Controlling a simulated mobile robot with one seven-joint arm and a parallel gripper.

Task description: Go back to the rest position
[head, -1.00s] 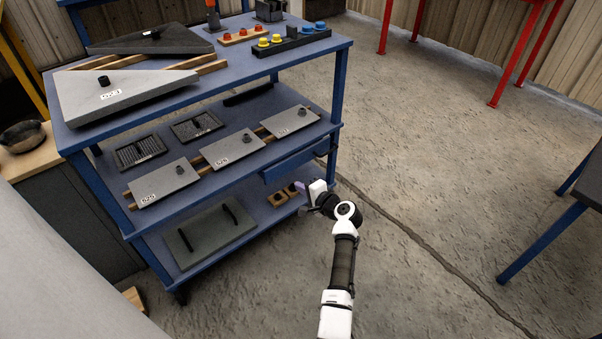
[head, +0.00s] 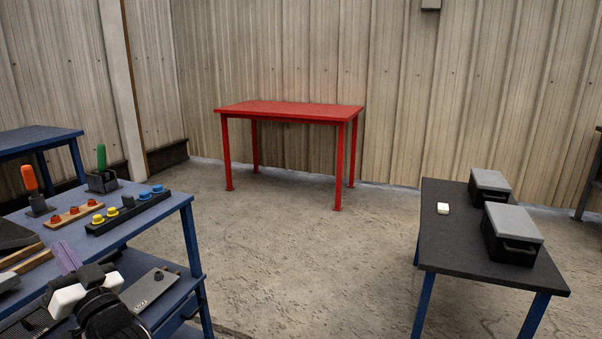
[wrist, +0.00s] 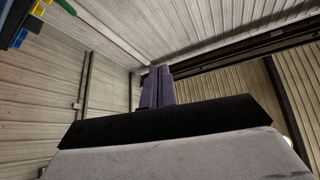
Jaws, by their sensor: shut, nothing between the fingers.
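My gripper (head: 66,257) shows at the lower left of the head view, raised in front of the blue shelf cart (head: 187,228). Its purple fingers point up and lie together with nothing between them. In the wrist view the closed fingers (wrist: 157,88) stand upright against the wall and ceiling. My white and black wrist hides part of the cart's top and middle shelf.
On the cart are a black strip with yellow and blue knobs (head: 128,212), a strip with red knobs (head: 73,216) and a grey plate (head: 150,288). A red table (head: 290,110) stands behind. A dark table (head: 460,240) with two lidded boxes is right. Open floor lies between.

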